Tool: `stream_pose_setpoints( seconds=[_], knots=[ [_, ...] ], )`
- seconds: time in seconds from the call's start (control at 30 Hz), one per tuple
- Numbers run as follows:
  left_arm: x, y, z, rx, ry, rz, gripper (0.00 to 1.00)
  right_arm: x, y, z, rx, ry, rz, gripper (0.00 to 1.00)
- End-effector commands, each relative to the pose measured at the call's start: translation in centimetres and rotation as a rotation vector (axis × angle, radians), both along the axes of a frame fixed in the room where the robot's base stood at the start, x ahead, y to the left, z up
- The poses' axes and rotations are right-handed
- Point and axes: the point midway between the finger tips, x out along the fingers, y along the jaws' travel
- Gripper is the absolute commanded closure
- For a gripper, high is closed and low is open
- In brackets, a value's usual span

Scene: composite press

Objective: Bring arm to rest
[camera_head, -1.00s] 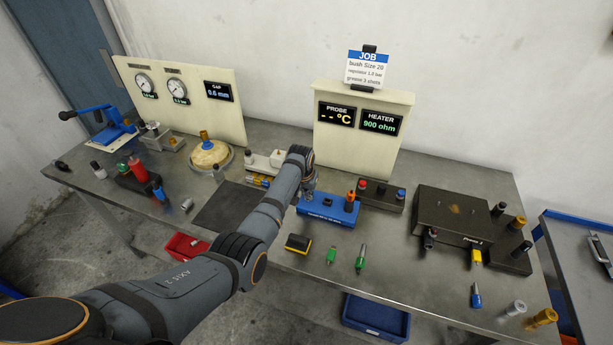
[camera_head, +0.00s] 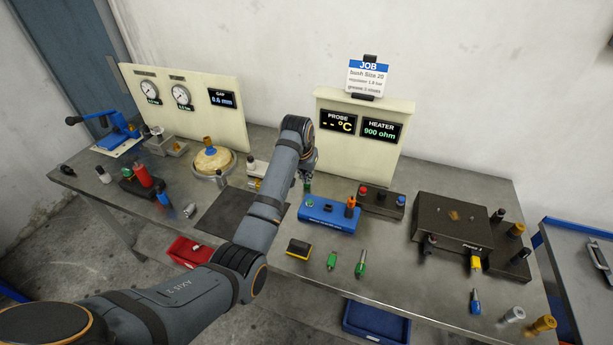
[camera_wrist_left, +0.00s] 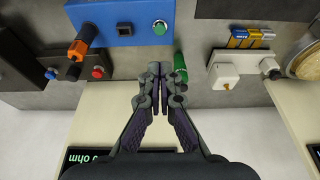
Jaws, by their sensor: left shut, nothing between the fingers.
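My left arm reaches over the bench from the lower left in the head view. Its left gripper (camera_head: 306,182) is above the bench, just behind the left end of the blue box (camera_head: 326,216). In the left wrist view the left gripper (camera_wrist_left: 160,72) is shut, its two fingers together with nothing between them. A green piece (camera_wrist_left: 180,66) shows close beside the fingertips; I cannot tell whether it touches them. The blue box (camera_wrist_left: 125,22) with its green button lies beyond the fingers in that view. My right gripper is not in view.
The display panel (camera_head: 361,165) stands behind the gripper. A black box with red and blue buttons (camera_head: 380,200) is to its right. A dark mat (camera_head: 222,212) lies left. A black block (camera_head: 455,222) stands further right. Bare bench (camera_head: 395,265) shows in front.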

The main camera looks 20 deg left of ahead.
Motion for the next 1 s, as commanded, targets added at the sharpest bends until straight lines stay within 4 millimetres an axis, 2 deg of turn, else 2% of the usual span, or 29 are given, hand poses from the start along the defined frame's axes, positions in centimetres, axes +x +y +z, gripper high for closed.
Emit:
stream_pose_setpoints(
  seconds=[0.2, 0.27, 0.33, 0.37, 0.47, 0.5, 0.6, 0.8, 1.0],
  knots=[
    [-0.1, 0.0, -0.1, 0.001, 0.000, 0.000, 1.00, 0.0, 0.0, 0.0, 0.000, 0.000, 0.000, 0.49],
    [-0.7, 0.3, -0.9, 0.002, 0.003, 0.004, 1.00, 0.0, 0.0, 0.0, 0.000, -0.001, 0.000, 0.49],
    [-2.5, 0.9, -2.7, 0.008, 0.005, 0.012, 1.00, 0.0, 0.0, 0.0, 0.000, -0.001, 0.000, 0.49],
    [-3.6, 1.3, -3.8, 0.011, 0.007, 0.016, 1.00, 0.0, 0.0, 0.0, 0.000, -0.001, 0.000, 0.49],
    [-9.0, 2.7, -7.3, 0.030, 0.004, 0.028, 1.00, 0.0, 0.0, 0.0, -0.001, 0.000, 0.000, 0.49],
    [-11.4, 3.1, -8.4, 0.039, 0.001, 0.030, 1.00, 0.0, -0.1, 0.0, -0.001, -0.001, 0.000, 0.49],
    [-16.7, 3.9, -9.8, 0.058, -0.004, 0.028, 1.00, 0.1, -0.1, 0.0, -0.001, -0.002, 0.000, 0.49],
    [-23.9, 4.4, -10.2, 0.081, -0.012, 0.011, 1.00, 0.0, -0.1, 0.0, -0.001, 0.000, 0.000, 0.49],
    [-29.1, 4.4, -9.3, 0.093, -0.015, -0.011, 1.00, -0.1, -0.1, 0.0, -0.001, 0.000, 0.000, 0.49]
  ],
)
